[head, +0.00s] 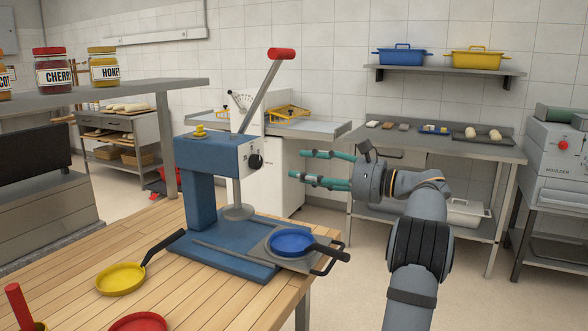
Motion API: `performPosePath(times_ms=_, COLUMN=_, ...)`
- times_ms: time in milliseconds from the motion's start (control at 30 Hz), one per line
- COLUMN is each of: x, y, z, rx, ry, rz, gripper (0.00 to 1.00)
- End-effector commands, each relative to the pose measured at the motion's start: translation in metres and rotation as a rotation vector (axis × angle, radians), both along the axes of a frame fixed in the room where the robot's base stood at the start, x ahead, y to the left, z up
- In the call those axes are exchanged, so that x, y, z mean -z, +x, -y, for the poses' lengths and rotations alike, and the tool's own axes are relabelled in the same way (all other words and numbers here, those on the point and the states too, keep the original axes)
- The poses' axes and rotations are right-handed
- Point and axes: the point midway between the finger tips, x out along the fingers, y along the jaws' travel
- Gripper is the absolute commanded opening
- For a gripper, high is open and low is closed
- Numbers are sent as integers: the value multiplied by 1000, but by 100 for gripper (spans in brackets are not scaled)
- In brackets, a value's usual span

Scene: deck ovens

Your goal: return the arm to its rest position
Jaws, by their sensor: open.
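My gripper (326,171) is at the end of my grey arm, which rises from the lower right. Its teal fingers point left and stand apart, with nothing between them. It hangs in the air to the right of the blue press (222,150), in front of the back worktop. A small blue pan (290,243) sits on the grey plate (266,252) at the press's right side, below and left of my gripper. The gripper does not touch it.
The wooden table (213,297) holds the press, a yellow pan (122,279) and a red dish (140,322). The press's red-tipped lever (265,85) stands up, tilted right. Behind my gripper is a steel worktop (445,150) with dough balls. A grey machine (556,151) stands at the far right.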

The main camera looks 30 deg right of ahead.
Motion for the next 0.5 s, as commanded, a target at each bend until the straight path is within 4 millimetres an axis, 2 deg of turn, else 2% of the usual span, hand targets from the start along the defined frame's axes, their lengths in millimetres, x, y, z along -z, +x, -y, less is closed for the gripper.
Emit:
performPosePath(times_ms=367, x=0, y=-1, z=1, rx=-1, ry=-1, rz=0, gripper=49)
performPosePath(times_ms=500, x=0, y=5, z=-4, rx=-2, ry=0, rz=0, gripper=49)
